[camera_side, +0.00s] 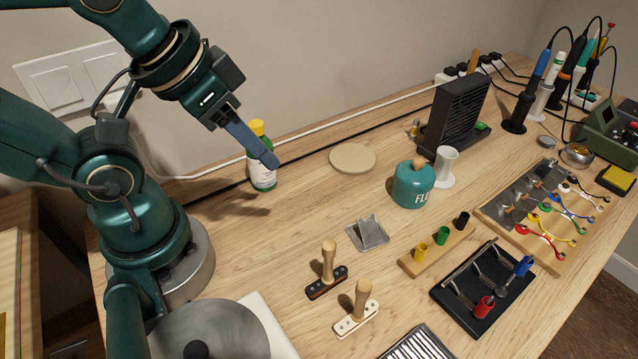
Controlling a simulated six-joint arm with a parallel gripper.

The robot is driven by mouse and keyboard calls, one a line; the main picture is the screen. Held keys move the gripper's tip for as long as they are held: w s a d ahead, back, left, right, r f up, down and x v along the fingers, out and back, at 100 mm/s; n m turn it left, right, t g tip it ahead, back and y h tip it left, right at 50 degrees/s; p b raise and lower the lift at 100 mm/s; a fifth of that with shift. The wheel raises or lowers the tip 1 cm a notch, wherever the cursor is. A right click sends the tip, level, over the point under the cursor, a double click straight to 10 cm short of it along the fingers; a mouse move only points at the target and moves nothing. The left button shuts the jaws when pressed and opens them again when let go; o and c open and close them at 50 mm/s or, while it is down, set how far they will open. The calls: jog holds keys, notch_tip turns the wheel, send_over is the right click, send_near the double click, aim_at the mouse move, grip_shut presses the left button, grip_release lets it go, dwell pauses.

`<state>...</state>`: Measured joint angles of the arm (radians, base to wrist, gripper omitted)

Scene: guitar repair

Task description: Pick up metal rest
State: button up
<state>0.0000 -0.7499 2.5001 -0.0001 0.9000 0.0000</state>
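A small silver metal piece with an upright bent plate on a flat base, which looks like the metal rest (370,232), lies on the middle of the wooden table. My gripper (270,160) is in the air to its upper left, apart from it, in front of a bottle. Its blue-grey fingers point down and to the right and overlap from this side, so the gap between them cannot be seen. Nothing is visible held at the fingertips.
A green-white bottle (262,176) with a yellow cap stands behind my gripper. A teal flux pot (412,186) and a round beige disc (353,158) lie beyond the metal piece. Two wooden-handled stamps (328,266) and a peg block (437,250) flank it. A black rack (452,307) lies at front right.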

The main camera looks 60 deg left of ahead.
jog(key=shift+c, duration=0.9)
